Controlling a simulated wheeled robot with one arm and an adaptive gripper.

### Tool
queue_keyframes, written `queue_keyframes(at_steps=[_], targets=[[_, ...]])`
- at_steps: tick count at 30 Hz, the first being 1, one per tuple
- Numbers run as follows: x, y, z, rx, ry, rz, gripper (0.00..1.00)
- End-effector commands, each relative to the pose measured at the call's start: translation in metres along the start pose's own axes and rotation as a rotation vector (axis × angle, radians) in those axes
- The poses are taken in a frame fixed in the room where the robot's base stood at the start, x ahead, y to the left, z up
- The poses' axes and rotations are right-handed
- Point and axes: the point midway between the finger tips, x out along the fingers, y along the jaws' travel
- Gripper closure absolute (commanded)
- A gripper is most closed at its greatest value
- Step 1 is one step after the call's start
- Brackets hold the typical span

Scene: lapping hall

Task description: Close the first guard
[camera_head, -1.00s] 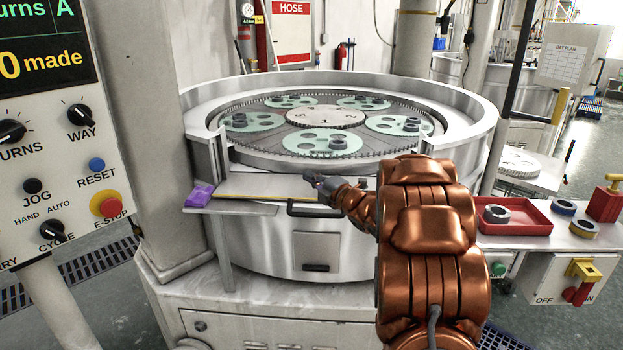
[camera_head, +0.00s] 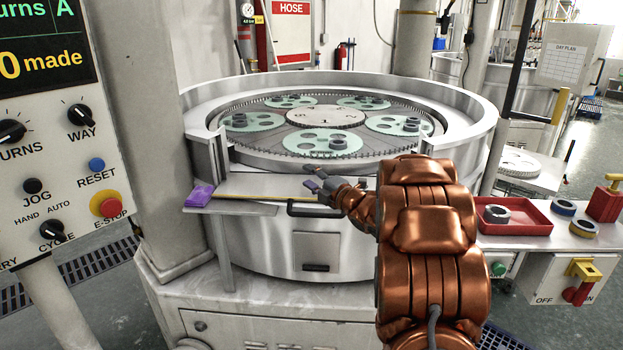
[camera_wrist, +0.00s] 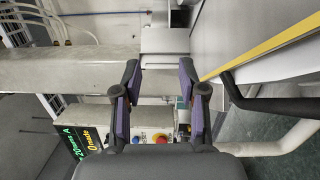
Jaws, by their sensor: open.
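The guard (camera_head: 262,186) is a pale panel with a yellow front edge and a black bar handle (camera_head: 312,208), at the front of the round lapping machine. The machine's rim has a gap above this panel, so the guard stands open there. My gripper (camera_head: 312,178) is open and empty, just above the handle and panel in the head view. In the wrist view, my purple-padded fingers (camera_wrist: 160,90) are spread with nothing between them. The yellow edge (camera_wrist: 270,50) and black handle (camera_wrist: 265,102) lie to their right, apart from the fingers.
A grey column (camera_head: 150,130) and control panel (camera_head: 55,160) stand left. A side table at right bears a red tray (camera_head: 535,226) and several rings. The plate (camera_head: 325,117) with green carriers lies behind the gap.

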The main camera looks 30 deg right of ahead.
Motion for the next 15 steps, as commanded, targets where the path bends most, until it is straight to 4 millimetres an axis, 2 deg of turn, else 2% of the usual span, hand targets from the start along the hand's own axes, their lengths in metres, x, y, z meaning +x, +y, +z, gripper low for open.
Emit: queue_keyframes(at_steps=[8,15], targets=[[-0.006,0.0,0.001,-0.001,-0.001,-0.001,0.59],[-0.04,-0.001,0.002,0.0,-0.004,-0.003,0.59]])
